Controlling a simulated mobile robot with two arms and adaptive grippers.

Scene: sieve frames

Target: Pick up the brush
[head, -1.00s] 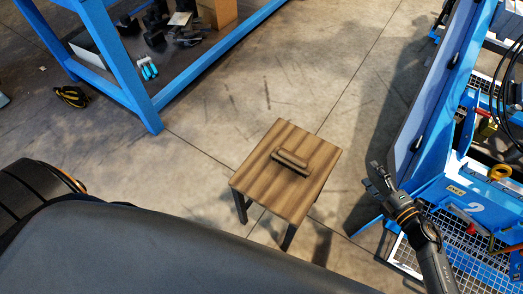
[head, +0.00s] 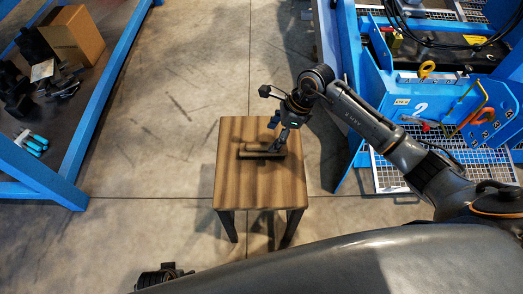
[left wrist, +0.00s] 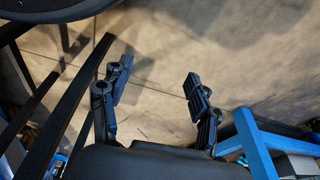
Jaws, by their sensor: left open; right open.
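The brush (head: 258,154), with a wooden back and a dark lower part, lies on the wooden top of a small stool (head: 262,187) in the head view. My right gripper (head: 279,139) is at the right end of the brush, over the stool top. Its fingers point down and are open. They overlap the brush in the picture, and I cannot tell whether they touch it. My left gripper (left wrist: 158,78) shows in the left wrist view, open and empty, with concrete floor behind its fingers.
A blue-framed bench (head: 112,80) with a cardboard box (head: 73,38) and black items stands at the left. Floor left of the stool is clear.

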